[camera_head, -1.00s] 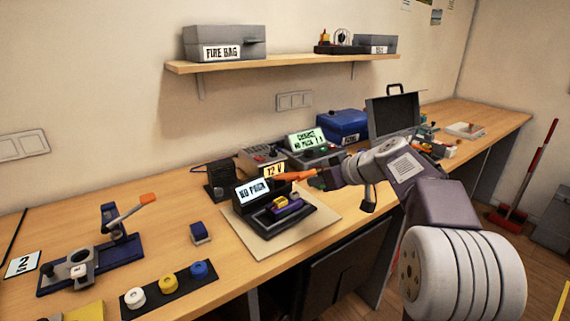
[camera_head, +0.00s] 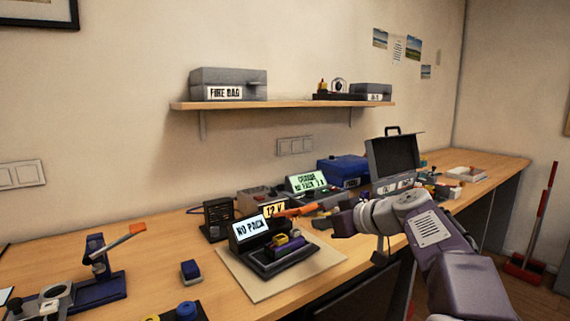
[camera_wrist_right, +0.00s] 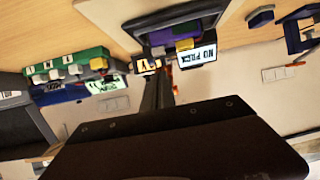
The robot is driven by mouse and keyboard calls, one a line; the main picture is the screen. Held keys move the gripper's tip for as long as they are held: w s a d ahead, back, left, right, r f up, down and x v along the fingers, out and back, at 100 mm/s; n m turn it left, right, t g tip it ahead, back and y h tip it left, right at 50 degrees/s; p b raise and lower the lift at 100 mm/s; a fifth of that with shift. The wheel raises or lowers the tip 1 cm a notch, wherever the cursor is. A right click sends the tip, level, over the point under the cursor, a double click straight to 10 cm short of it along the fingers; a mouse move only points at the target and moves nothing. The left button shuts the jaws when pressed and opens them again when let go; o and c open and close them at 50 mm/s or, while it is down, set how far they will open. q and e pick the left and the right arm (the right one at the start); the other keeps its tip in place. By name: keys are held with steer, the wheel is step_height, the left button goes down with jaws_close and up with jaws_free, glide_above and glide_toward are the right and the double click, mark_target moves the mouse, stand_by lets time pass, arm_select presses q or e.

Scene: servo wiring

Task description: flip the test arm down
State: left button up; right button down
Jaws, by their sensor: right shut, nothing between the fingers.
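The tester with the "NO PACK" screen (camera_head: 250,228) stands on a pale mat, with a dark base holding a purple and yellow part (camera_head: 286,244). An orange bar, which looks like the test arm's handle (camera_head: 297,210), sticks out raised above the tester toward my right gripper. My right gripper (camera_head: 333,215) is shut and empty, close to the handle's right end; I cannot tell whether they touch. In the right wrist view the dark fingers (camera_wrist_right: 158,82) point toward the tester screen (camera_wrist_right: 197,54), and a bit of orange (camera_wrist_right: 175,62) shows beside them. My left gripper is not in view.
A charger (camera_head: 306,183), a blue box (camera_head: 343,170) and an open case (camera_head: 392,155) stand behind.

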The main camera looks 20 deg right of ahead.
steer(key=shift+w, duration=0.1)
stand_by(0.7)
steer(key=shift+w+a, duration=0.3)
steer(key=shift+w, duration=0.35)
steer(key=s+d+r+p, duration=0.3)
steer(key=s+r+p, duration=0.1)
steer(key=s+r, duration=0.3)
steer(key=shift+r, duration=0.85)
steer(key=shift+s, duration=0.1)
